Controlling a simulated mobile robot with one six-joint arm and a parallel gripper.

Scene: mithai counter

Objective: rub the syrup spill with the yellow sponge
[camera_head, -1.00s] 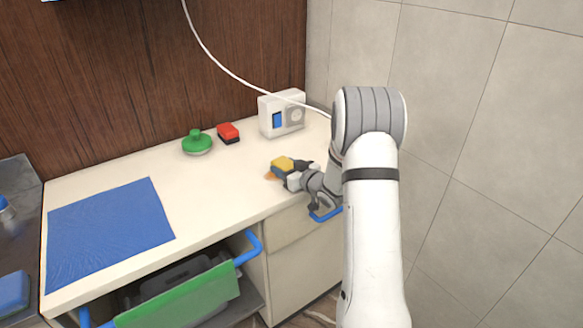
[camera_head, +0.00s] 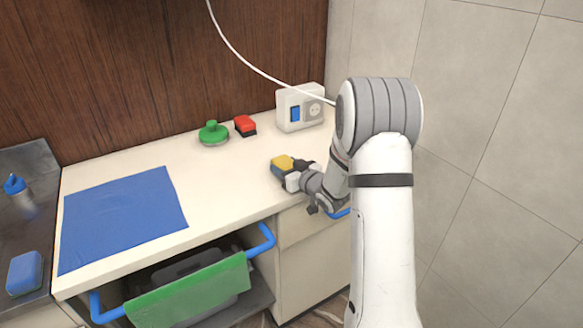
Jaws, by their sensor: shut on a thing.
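The yellow sponge (camera_head: 283,162), with a dark underside, is at the right part of the cream counter. My gripper (camera_head: 289,170) is shut on it, reaching in from the right, with the sponge low at the counter surface. Whether the sponge presses on the counter is too small to tell. No syrup spill shows now; the place where its orange edge showed is covered by the sponge and gripper.
A green round knobbed object (camera_head: 213,133), a red block (camera_head: 245,125) and a white socket box (camera_head: 300,107) stand at the back. A blue mat (camera_head: 125,215) lies left. A green cloth (camera_head: 190,291) hangs on the blue rail in front.

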